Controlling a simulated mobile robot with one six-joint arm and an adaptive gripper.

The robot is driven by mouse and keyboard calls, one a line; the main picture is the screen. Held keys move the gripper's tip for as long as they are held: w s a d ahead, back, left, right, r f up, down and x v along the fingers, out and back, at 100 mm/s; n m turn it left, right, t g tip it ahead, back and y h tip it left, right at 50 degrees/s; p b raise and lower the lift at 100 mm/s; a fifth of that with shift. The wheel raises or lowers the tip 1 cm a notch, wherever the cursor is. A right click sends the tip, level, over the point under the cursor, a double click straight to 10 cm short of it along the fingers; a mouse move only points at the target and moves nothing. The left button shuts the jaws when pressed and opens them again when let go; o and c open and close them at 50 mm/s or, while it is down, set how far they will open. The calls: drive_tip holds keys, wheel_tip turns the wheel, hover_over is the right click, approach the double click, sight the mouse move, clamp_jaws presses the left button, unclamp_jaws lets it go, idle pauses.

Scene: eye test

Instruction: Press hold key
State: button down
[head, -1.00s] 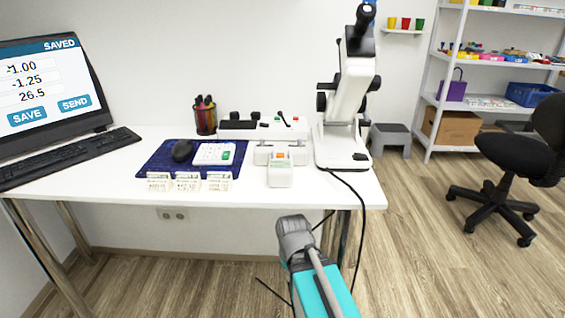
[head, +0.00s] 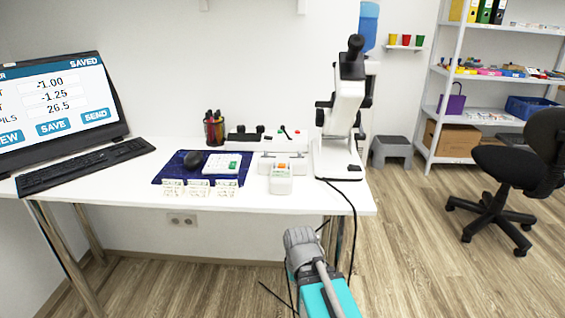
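No key marked hold can be read at this size. A white keypad (head: 222,163) with a green key lies on the dark blue mat (head: 170,177) on the desk. A small pale handheld device (head: 281,182) with an orange key and a green key stands in front of a white unit (head: 268,163) near the desk's right part. The monitor (head: 50,105) at the left shows "SAVED", several numbers and the buttons "SAVE" and "SEND". Part of my arm, grey and teal, shows at the bottom centre, below and in front of the desk edge. My gripper's fingers are not visible.
A white microscope-like instrument (head: 342,120) stands at the desk's right end, its cable hanging over the front. A black chair (head: 515,170) stands right; floor between is clear.

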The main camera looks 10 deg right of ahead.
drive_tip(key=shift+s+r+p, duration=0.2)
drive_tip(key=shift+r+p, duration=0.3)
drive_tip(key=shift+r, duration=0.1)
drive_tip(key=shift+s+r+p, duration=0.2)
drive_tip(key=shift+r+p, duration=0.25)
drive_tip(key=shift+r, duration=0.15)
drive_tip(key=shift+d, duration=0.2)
